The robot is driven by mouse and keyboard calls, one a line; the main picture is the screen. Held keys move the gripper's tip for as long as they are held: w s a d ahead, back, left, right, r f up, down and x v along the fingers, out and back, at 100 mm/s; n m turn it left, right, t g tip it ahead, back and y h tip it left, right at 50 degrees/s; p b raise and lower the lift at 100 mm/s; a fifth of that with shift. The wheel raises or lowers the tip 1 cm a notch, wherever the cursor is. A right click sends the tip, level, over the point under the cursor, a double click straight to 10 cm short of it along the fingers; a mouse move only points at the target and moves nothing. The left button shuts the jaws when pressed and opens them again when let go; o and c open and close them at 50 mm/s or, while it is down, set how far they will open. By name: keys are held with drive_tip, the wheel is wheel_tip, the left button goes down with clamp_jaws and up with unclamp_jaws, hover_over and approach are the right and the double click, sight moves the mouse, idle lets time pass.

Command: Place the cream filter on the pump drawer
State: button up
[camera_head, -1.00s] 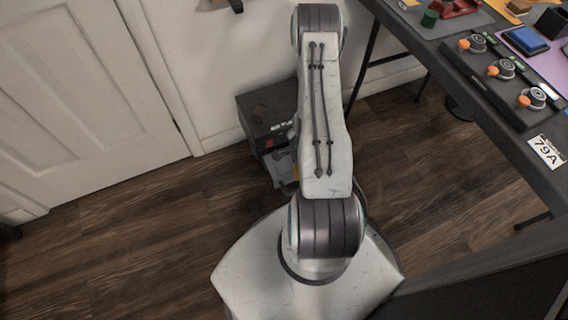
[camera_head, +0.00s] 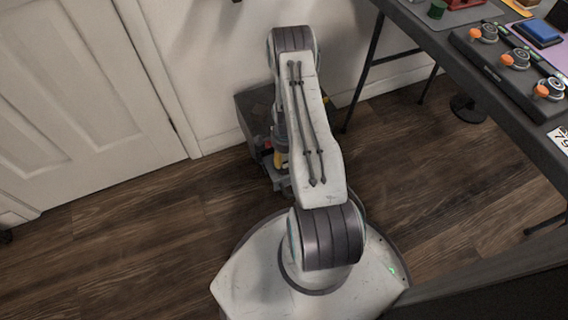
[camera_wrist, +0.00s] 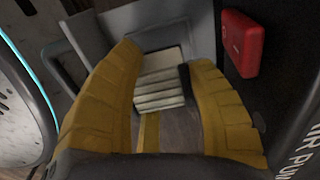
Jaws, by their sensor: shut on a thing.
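The cream filter (camera_wrist: 160,88), a pale ribbed block, shows in the wrist view between the two yellow fingers of my gripper (camera_wrist: 162,64). My gripper is shut on it. Grey surfaces of the pump drawer (camera_wrist: 115,28) lie behind and around the filter; I cannot tell whether the filter touches them. In the head view, my gripper (camera_head: 281,156) is low at the front of the dark air pump (camera_head: 252,104), partly hidden by my arm. The filter cannot be made out there.
A red part (camera_wrist: 241,42) sits on the dark pump face, right of my gripper. The wall and a white door (camera_head: 85,85) are behind and left. A dark workbench (camera_head: 440,45) with knobs and parts stands at right. The wooden floor (camera_head: 150,225) is clear at left.

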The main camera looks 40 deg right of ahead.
sight(284, 161)
drive_tip(key=shift+w+f, duration=0.2)
drive_tip(key=shift+w, duration=0.15)
drive_tip(key=shift+f+b, duration=1.05)
drive_tip(key=shift+f, duration=0.95)
drive_tip(key=shift+f, duration=0.1)
drive_tip(key=o, duration=0.8)
drive_tip(key=shift+o, duration=0.2)
